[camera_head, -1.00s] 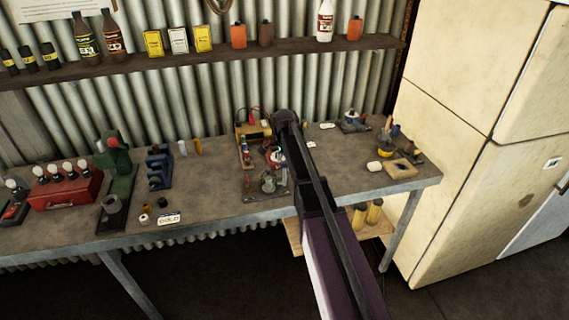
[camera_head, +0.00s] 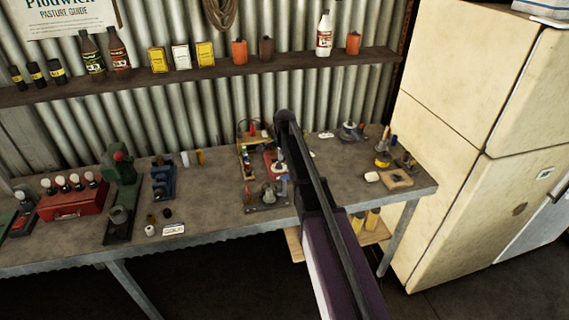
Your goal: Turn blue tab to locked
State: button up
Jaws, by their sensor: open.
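I cannot make out a blue tab for certain. A small blue spot (camera_head: 283,178) shows on the cluster of small fixtures (camera_head: 267,196) at the middle of the bench, beside my arm. Another bluish fixture (camera_head: 351,130) stands at the back right of the bench. Any locked mark is too small to read. My arm reaches up from the bottom over the bench and hides part of the middle cluster. My gripper does not show; the arm's far visible end is a dark rounded joint.
The workbench (camera_head: 215,215) holds a red box (camera_head: 74,203), a green press (camera_head: 121,170) and a blue tool (camera_head: 163,182) on the left. A wooden block (camera_head: 397,180) lies at the right. Bottles and tins stand on a shelf (camera_head: 200,76). A cream fridge (camera_head: 440,120) borders the right.

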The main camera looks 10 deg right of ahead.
jog(key=shift+r+p, duration=3.45)
jog(key=shift+r, duration=0.3)
jog(key=s+a+f+n+b, duration=0.1)
jog(key=s+f+n+b, duration=0.3)
jog(key=s, duration=0.5)
jog(key=s+a+f+n+b, duration=0.2)
jog(key=s+f+n+b, duration=0.2)
jog(key=s, duration=0.6)
jog(key=s+a+f+n+b, duration=0.2)
jog(key=s+f+n+b, duration=0.3)
jog(key=s+n, duration=0.3)
jog(key=shift+s+a, duration=0.25)
jog(key=shift+s, duration=0.85)
jog(key=shift+f, duration=0.1)
